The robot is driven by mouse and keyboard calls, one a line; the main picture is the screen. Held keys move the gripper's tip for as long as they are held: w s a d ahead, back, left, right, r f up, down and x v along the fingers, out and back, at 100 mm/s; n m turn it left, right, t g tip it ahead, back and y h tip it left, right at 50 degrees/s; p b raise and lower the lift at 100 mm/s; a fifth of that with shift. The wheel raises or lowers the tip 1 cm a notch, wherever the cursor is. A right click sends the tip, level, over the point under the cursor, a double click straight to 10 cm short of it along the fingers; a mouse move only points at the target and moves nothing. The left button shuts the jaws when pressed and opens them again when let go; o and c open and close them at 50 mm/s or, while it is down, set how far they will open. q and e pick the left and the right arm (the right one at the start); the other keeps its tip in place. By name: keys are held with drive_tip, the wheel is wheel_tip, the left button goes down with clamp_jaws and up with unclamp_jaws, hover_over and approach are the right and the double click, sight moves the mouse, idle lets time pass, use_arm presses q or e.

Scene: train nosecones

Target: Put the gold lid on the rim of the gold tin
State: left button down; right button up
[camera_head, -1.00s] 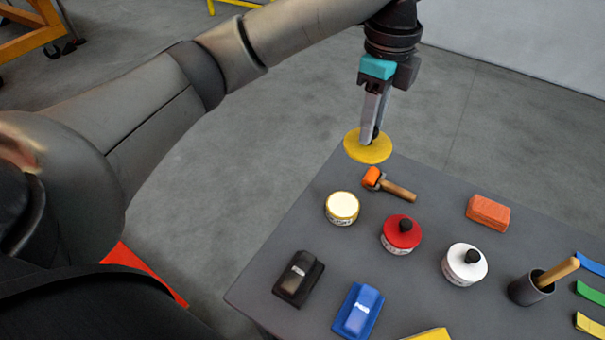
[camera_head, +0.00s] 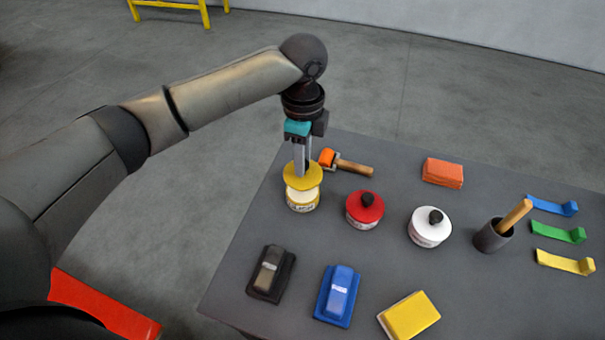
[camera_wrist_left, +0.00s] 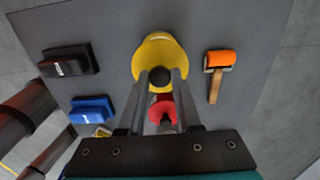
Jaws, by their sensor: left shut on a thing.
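The gold lid (camera_head: 304,181) is a flat yellow disc held by my left gripper (camera_head: 303,170), whose fingers are shut on its dark knob. The gold tin (camera_head: 302,204) stands upright on the table just below, its pale top partly covered by the lid in the head view. A gap seems to show between lid and tin, so the lid looks held above it. In the left wrist view the lid (camera_wrist_left: 158,62) with its dark knob (camera_wrist_left: 158,77) sits between the fingertips (camera_wrist_left: 160,82), hiding most of the tin. My right gripper is not in view.
An orange-headed roller (camera_head: 345,162) lies close behind the tin. A red tin (camera_head: 364,212) and a white tin (camera_head: 428,230) with black knobs stand to the right. Black (camera_head: 270,273) and blue (camera_head: 338,296) blocks lie in front. The table's left edge is near the tin.

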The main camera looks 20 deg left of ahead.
use_arm(q)
wheel_tip(320, 180, down, 5)
drive_tip(key=shift+b, duration=0.35)
drive_tip(key=shift+f, duration=0.1)
drive_tip(key=c, duration=0.6)
unclamp_jaws()
drive_tip(key=shift+f, duration=0.1)
wheel_tip(320, 180, up, 12)
drive_tip(key=shift+r+p, duration=0.2)
drive_tip(key=shift+p, duration=0.65)
